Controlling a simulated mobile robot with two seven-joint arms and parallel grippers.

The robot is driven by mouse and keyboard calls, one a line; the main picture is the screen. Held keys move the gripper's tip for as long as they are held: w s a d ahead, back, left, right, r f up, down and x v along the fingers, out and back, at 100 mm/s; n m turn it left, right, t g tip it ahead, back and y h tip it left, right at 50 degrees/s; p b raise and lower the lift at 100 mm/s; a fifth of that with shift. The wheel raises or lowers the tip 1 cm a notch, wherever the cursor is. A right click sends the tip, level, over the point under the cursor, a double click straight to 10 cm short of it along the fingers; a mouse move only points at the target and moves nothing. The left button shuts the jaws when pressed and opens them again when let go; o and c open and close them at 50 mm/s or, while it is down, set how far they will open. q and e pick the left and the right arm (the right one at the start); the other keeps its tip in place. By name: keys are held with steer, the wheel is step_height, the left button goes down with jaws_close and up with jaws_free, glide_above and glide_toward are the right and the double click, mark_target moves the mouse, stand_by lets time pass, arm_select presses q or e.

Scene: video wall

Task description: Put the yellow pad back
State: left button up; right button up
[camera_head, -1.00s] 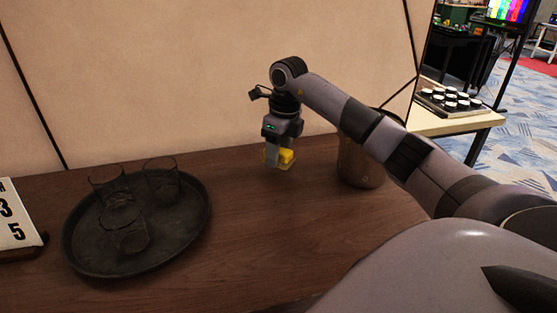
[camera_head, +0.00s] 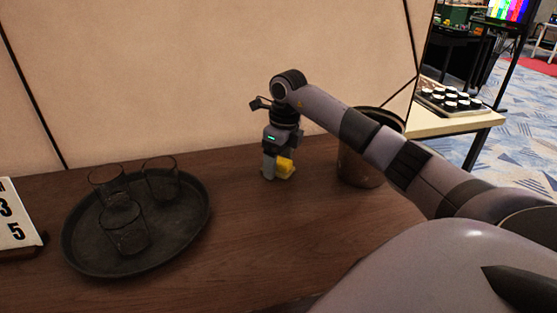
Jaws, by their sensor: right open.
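The yellow pad (camera_head: 286,167) is a small block low over the brown wooden table, in the middle of the view near the back wall. My right gripper (camera_head: 277,173) points down at it from above, with its jaws open. One grey finger shows at the left side of the pad, and the other finger is hard to make out. The pad looks to be at table height between or beside the fingers; contact with them cannot be told. My left gripper is out of view.
A dark round tray (camera_head: 75,250) with three clear glasses stands at the left. A white number card (camera_head: 14,220) is at the far left edge. A brown pot (camera_head: 358,168) stands right of my gripper, partly behind my arm. The table between tray and gripper is clear.

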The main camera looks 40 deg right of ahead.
mark_target(284, 161)
step_height(284, 161, up, 12)
steer(key=s, duration=0.1)
steer(key=shift+s+d, duration=0.15)
steer(key=shift+s, duration=0.05)
stand_by(0.6)
